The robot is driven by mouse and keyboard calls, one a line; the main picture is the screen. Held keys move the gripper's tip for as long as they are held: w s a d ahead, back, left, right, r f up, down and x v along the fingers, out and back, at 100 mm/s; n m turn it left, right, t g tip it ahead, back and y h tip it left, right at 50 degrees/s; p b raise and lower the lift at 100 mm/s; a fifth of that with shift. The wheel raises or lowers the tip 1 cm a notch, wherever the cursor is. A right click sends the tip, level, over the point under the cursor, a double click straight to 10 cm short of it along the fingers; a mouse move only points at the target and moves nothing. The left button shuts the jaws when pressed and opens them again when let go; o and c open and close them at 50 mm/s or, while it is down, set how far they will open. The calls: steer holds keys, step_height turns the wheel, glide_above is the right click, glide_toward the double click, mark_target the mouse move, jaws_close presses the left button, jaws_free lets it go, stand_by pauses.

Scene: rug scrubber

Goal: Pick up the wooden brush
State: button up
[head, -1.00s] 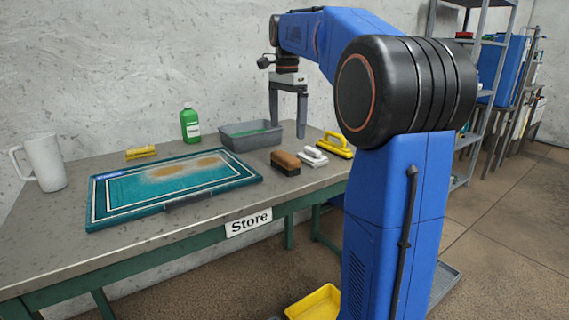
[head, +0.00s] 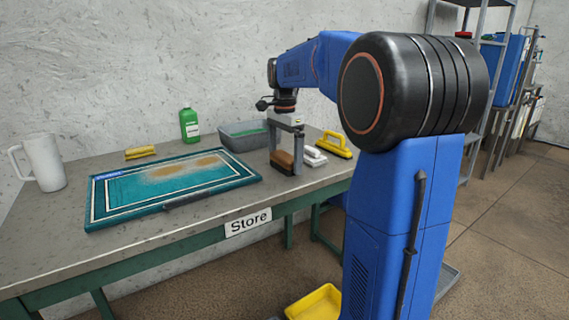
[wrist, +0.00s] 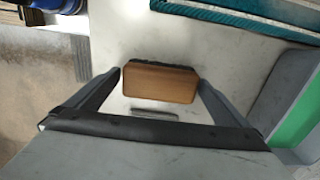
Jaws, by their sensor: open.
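The wooden brush (head: 281,160) lies on the bench to the right of the teal rug, with its brown wooden back up and dark bristles below. It also shows in the wrist view (wrist: 160,83), between my two fingers. My gripper (head: 286,158) is lowered over the brush, its fingers reaching down on either side of it. In the wrist view my gripper (wrist: 160,80) is open, with the fingertips close to the two ends of the brush. I cannot tell whether either fingertip touches it.
A white-handled brush (head: 313,156) and a yellow brush (head: 336,145) sit just right of my gripper. A grey tub (head: 238,140) with green contents and a green bottle (head: 189,125) stand behind. The teal rug (head: 255,178) lies left. A yellow bin (head: 316,303) is below.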

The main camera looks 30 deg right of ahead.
mark_target(285, 155)
steer(key=c, duration=1)
step_height(285, 155, up, 10)
steer(key=o, duration=0.4)
steer(key=c, duration=0.5)
